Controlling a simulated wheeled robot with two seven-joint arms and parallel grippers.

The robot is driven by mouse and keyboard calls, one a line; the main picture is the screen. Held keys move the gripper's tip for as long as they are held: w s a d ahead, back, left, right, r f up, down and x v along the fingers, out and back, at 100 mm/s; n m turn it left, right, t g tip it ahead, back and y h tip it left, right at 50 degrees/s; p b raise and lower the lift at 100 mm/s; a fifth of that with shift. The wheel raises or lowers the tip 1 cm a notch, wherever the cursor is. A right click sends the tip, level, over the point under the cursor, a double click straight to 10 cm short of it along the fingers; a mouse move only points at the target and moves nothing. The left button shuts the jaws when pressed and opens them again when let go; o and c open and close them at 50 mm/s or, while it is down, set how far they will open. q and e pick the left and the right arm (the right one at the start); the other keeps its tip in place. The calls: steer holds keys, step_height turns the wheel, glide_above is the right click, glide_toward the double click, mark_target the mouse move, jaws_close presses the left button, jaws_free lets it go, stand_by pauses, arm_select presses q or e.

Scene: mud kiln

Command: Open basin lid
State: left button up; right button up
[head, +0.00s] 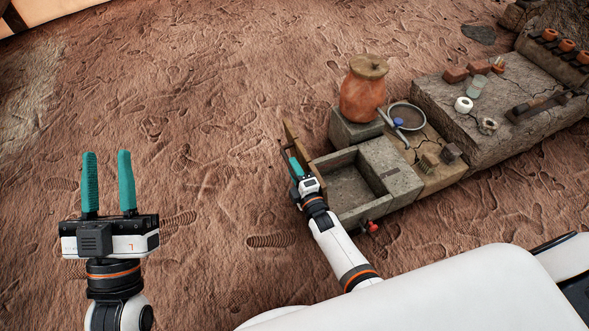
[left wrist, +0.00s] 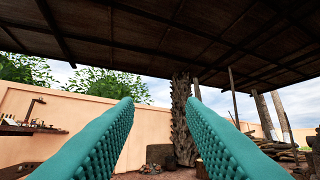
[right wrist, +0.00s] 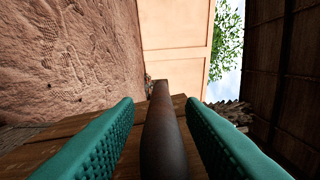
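The stone basin (head: 384,189) stands right of centre in the head view, its hollow uncovered. Its wooden lid (head: 290,132) stands up, tilted, along the basin's left edge; its planks (right wrist: 70,150) also show in the right wrist view. My right gripper (head: 294,162) is at the lid. In the right wrist view, the lid's dark bar handle (right wrist: 163,130) lies between its open fingers, with gaps visible on both sides. My left gripper (head: 109,185) is open and empty over bare ground, far left of the basin.
An orange clay jar (head: 362,95) stands on a block behind the basin. A round bowl (head: 407,116) is beside it. A stone bench (head: 450,105) with bricks and small vessels extends to the right. The ground at left is clear.

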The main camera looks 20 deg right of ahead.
steer(key=shift+r, duration=0.1)
